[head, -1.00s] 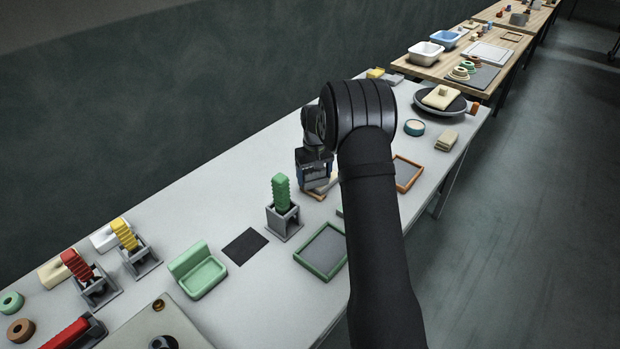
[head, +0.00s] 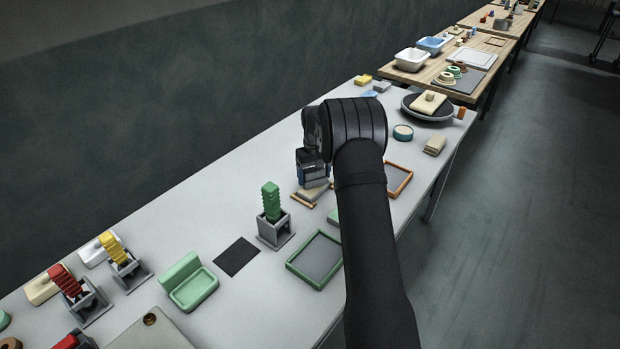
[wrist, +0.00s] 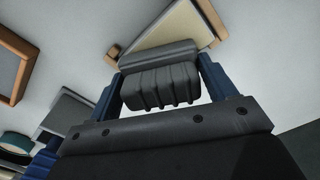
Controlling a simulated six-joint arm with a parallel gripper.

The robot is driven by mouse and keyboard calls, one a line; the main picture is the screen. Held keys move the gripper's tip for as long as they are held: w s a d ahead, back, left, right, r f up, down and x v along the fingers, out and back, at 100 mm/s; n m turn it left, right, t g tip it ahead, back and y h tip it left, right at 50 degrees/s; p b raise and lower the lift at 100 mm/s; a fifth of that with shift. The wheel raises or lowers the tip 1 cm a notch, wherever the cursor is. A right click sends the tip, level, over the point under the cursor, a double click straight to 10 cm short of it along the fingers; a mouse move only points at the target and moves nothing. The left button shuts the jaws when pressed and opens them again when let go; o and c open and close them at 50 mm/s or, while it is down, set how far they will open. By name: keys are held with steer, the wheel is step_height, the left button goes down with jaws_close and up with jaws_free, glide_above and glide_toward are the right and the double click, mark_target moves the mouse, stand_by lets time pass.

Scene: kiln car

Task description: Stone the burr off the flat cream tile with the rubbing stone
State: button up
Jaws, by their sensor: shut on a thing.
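My gripper (head: 314,178) is shut on a grey rubbing stone (wrist: 160,88) with a ribbed grip, which sits between the blue fingers in the wrist view. The stone also shows below my gripper in the head view (head: 317,188). The flat cream tile (wrist: 172,29) lies in a wooden-railed holder (wrist: 212,18), just beyond the stone in the wrist view. In the head view the holder (head: 304,200) is directly under my gripper, with the stone over part of it. I cannot tell whether stone and tile touch. No burr can be made out.
A green ribbed brush (head: 270,203) stands in a grey stand to the left, near a dark mat (head: 236,257). A green-framed tray (head: 290,265) is in front, and an orange-framed tray (head: 409,180) is right of my arm. Bare table lies left of my gripper.

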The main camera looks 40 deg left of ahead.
steer(key=shift+w, duration=0.55)
steer(key=shift+w, duration=2.25)
step_height(320, 180, up, 7)
